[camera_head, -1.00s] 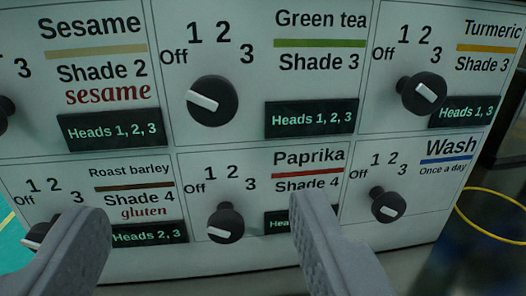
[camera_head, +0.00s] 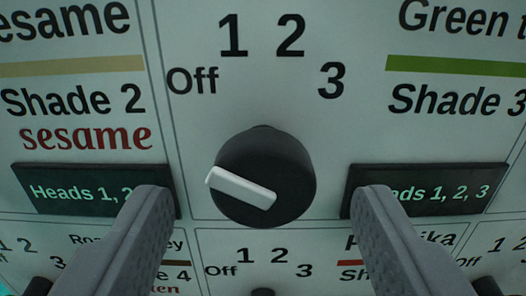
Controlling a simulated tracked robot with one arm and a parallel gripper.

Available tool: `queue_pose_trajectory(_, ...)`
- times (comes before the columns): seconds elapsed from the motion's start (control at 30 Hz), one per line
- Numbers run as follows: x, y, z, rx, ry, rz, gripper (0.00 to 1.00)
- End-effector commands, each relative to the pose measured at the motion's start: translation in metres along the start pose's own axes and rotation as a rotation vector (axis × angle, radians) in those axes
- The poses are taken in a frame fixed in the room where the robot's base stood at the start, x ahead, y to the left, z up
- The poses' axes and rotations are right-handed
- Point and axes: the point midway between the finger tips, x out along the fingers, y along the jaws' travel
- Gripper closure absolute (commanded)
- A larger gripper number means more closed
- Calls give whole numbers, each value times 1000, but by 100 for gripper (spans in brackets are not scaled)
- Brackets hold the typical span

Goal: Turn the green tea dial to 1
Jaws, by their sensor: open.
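The green tea dial (camera_head: 290,165) is a round black knob with a white pointer bar, on the white panel in the middle of the picture. Its bar slants from upper left to lower right, with the left end sticking out past the knob's edge, below the Off mark. The marks Off, 1, 2 and 3 arc above the knob. My gripper (camera_head: 262,192) is open, with one grey finger on each side of the dial and clear space between each finger and the knob in the picture. I cannot tell how far the fingertips are from the panel.
The sesame section lies to the left, with its dark heads display (camera_head: 75,190) partly behind my left finger. The green tea heads display (camera_head: 440,190) is partly behind my right finger. Below, the roast barley and paprika sections show, with a paprika dial (camera_head: 262,292) at the bottom edge.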

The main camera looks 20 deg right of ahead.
Motion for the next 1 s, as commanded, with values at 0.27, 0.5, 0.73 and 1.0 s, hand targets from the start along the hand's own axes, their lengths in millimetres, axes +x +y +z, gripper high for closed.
queue_pose_trajectory(0.27,16,0,-1,0,4,0,41)
queue_pose_trajectory(0.5,18,0,-2,0,3,0,41)
queue_pose_trajectory(0.73,18,0,-2,0,3,0,83)
queue_pose_trajectory(1.0,18,0,-2,13,3,-1,85)
